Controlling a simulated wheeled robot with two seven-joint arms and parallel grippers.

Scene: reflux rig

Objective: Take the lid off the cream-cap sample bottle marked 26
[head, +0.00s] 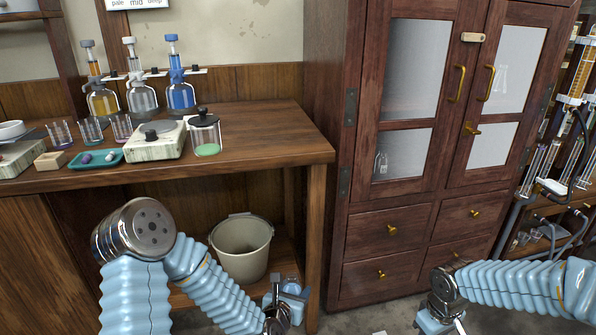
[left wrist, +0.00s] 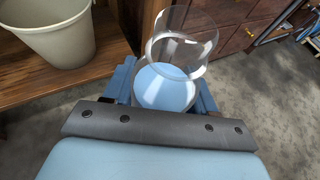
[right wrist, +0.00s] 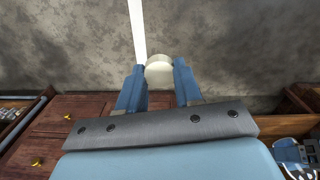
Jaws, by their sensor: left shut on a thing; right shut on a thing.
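My left gripper (left wrist: 165,92) is shut on a clear glass vessel (left wrist: 190,45) with pale blue inside its lower part. No cap shows on the vessel, and I cannot read any number on it. In the head view my left gripper (head: 285,308) holds it low in front of the bench, beside the bucket. My right gripper (right wrist: 158,82) is shut on a small round cream piece (right wrist: 160,71) that looks like a cap. In the head view this gripper (head: 438,318) is low at the right, well apart from the left one. The mark 26 is not visible.
A beige bucket (head: 240,250) stands under the wooden bench (head: 270,130). The bench holds a lidded jar (head: 205,135), a scale (head: 156,142) and several flasks. A wooden cabinet (head: 400,220) stands behind. A white strip (right wrist: 138,28) reaches away beside the cream piece.

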